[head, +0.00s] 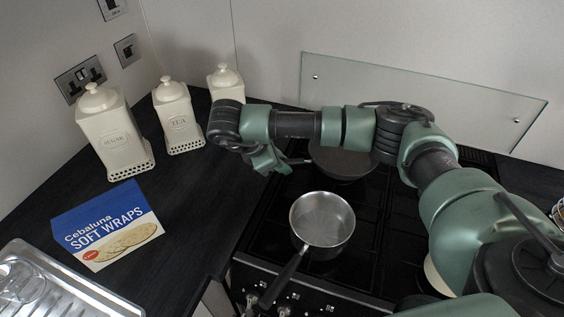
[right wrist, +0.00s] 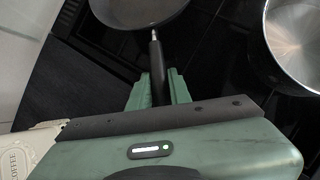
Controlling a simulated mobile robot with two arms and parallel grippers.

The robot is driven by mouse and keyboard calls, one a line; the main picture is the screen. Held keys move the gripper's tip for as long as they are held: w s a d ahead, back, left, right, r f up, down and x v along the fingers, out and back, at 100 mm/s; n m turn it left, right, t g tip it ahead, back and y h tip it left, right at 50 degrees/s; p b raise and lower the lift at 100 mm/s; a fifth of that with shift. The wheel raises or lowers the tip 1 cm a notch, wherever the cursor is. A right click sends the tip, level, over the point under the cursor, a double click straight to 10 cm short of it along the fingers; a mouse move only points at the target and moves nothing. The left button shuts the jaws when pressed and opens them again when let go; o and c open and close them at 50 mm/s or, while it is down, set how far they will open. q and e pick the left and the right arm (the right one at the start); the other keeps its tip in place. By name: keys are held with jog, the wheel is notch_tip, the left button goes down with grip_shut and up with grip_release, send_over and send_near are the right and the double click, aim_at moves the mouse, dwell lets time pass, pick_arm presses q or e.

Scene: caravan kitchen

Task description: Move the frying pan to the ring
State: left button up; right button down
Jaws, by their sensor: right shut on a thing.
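The dark frying pan (head: 345,163) is at the back of the black hob, partly hidden behind my right arm; its handle points left. In the right wrist view the pan (right wrist: 138,12) is at the top, with its black handle (right wrist: 157,68) running down between the fingers. My right gripper (head: 275,165) is shut on that handle, and the fingers (right wrist: 158,88) show on both sides of it. The hob (head: 270,225) carries the pan and a steel saucepan. I cannot tell whether the pan touches the hob. My left gripper is not in view.
The steel saucepan (head: 322,222) stands on the front of the hob, its handle pointing toward me. Cream canisters (head: 115,140) stand along the left wall. A soft wraps packet (head: 108,228) lies on the counter near a metal sink (head: 50,285). A glass panel (head: 420,95) stands behind the hob.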

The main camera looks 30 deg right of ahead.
jog(key=shift+f+b, duration=0.45)
jog(key=shift+b, duration=0.2)
jog(key=c, duration=1.3)
grip_release()
jog(key=shift+r, duration=0.1)
jog(key=shift+a+r+p, duration=0.1)
jog(key=shift+r+p, duration=0.6)
jog(key=shift+p, duration=0.1)
jog(key=v, duration=1.1)
jog(key=shift+a+r+b, duration=0.15)
jog(key=shift+a+b, duration=0.05)
jog(key=shift+b, duration=0.2)
jog(key=shift+s, duration=0.15)
